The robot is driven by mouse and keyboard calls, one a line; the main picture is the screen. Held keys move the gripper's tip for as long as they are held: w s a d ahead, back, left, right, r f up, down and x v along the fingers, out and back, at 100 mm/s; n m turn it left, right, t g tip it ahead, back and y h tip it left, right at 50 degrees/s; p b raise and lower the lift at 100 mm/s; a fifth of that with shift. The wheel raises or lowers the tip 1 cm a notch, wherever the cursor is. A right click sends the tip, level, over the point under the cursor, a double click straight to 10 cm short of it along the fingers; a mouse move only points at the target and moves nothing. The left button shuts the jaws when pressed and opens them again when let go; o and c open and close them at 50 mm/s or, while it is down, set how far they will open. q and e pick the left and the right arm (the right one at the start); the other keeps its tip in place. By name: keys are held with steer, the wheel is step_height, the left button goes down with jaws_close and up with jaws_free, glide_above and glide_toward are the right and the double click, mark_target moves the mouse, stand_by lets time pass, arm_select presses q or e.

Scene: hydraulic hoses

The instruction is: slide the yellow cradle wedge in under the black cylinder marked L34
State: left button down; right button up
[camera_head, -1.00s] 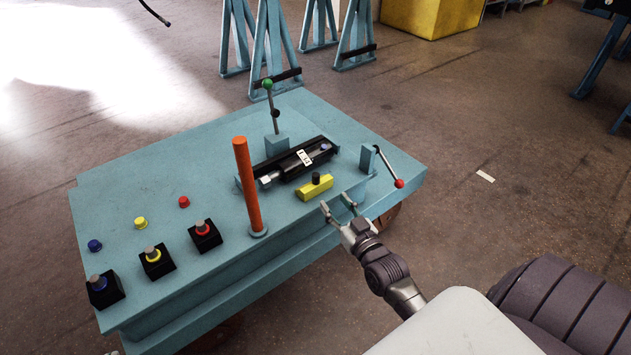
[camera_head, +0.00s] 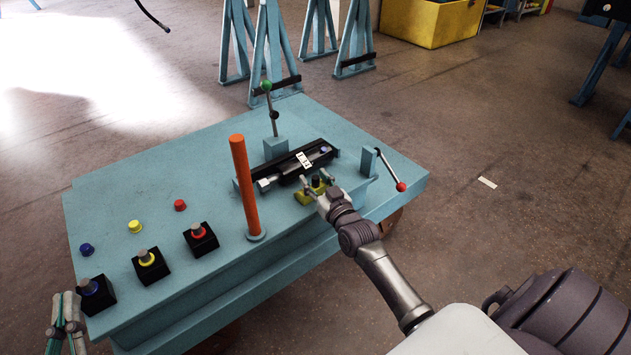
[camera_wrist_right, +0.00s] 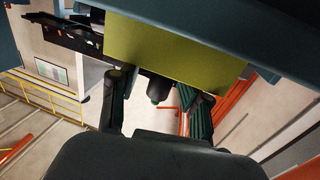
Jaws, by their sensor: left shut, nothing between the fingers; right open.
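The black cylinder (camera_head: 318,153) lies on the bench with a white label, too small to read surely, and a silver rod end at its left. The yellow cradle wedge (camera_head: 305,198) sits just in front of it. My right gripper (camera_head: 318,184) is open over the wedge, a finger on each side of its black knob. In the right wrist view the wedge (camera_wrist_right: 170,50) fills the top, and its knob (camera_wrist_right: 158,88) stands between the spread fingers (camera_wrist_right: 157,95), with gaps. My left gripper (camera_head: 66,318) is shut and empty at the bench's near left corner.
An orange post (camera_head: 246,190) stands left of the wedge. A red-knobbed lever (camera_head: 390,170) is to the right, and a green-knobbed lever (camera_head: 271,108) behind the cylinder. Black blocks with coloured rings (camera_head: 151,266) and loose caps (camera_head: 133,227) occupy the left side.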

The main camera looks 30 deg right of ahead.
jaws_close()
steer(key=shift+w+a, duration=0.1)
steer(key=shift+w, duration=1.3)
jaws_free()
steer(key=shift+s, duration=0.1)
steer(key=s+a, duration=0.1)
steer(key=s, duration=1.1)
steer(key=shift+a, duration=0.2)
steer(key=shift+w, duration=0.1)
